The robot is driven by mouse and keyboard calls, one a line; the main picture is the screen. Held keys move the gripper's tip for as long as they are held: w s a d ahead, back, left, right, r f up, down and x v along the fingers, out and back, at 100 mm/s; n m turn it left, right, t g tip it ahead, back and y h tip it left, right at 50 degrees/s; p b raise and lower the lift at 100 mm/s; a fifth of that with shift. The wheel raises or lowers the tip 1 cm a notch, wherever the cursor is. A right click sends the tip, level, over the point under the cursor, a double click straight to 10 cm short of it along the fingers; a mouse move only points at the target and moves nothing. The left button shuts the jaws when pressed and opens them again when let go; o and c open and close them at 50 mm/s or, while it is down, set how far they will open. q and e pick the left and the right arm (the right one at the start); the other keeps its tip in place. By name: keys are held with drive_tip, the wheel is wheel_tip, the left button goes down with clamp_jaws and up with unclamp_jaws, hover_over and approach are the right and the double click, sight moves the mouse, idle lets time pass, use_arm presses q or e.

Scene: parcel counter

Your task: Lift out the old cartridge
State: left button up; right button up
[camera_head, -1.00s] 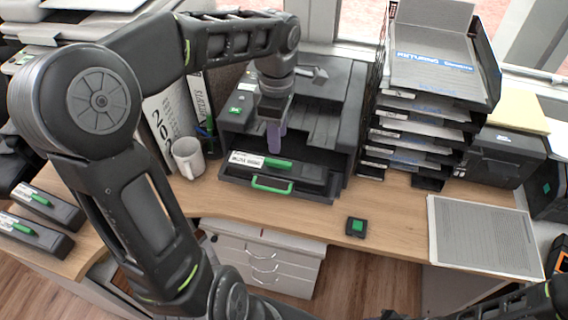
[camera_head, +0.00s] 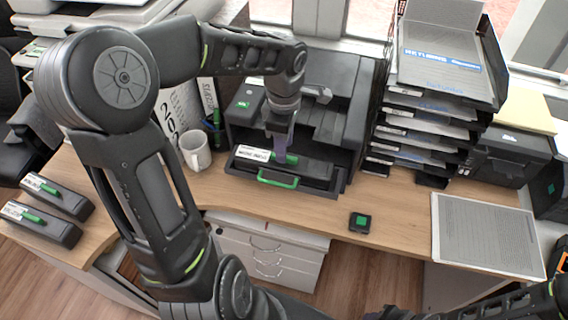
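The old cartridge (camera_head: 313,168), a dark bar with a white label and a green grip, lies in the open front tray (camera_head: 310,186) of the black printer (camera_head: 335,115). The tray has a green handle (camera_head: 277,179) at its front. My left gripper (camera_head: 280,152) points down over the cartridge, its fingertips at the green grip. The fingers overlap in this view, so I cannot tell if they are closed on the grip. My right gripper is out of view; only part of that arm shows at the lower right.
Two similar cartridges (camera_head: 58,197) (camera_head: 40,225) lie at the left desk end. A white mug (camera_head: 196,152) and binders stand left of the printer. A tall paper-tray stack (camera_head: 430,110) stands right of it. A small green-topped block (camera_head: 360,222) sits on the bare desk front.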

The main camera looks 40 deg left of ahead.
use_arm(q)
drive_tip(key=shift+f, duration=1.35)
clamp_jaws()
idle(0.8)
